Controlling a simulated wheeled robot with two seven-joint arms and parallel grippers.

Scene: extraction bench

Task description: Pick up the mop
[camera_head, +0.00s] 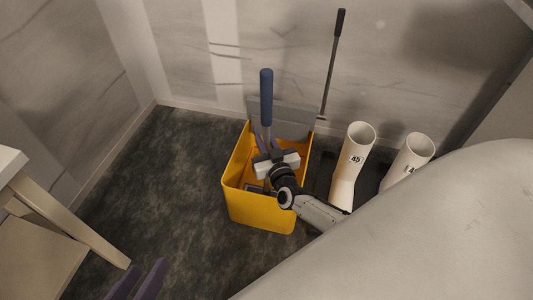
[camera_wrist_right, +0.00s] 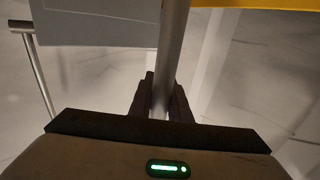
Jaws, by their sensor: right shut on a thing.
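The mop (camera_head: 266,98) has a blue grip on a grey pole and stands nearly upright in the yellow bucket (camera_head: 262,214). Its lower end is hidden inside the bucket and behind my arm. My right gripper (camera_head: 265,152) is shut on the pole below the blue grip, over the bucket opening. In the right wrist view the metal pole (camera_wrist_right: 172,50) runs between the two dark fingers of this gripper (camera_wrist_right: 161,88). My left gripper (camera_head: 137,280) shows at the bottom left, its two fingers apart and empty, far from the mop.
A grey panel (camera_head: 284,118) rises behind the bucket. A thin pole with a black grip (camera_head: 340,22) leans at the wall. White boots (camera_head: 352,160) stand right of the bucket. A pale wooden piece of furniture (camera_head: 60,220) is at left. The dark floor between is clear.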

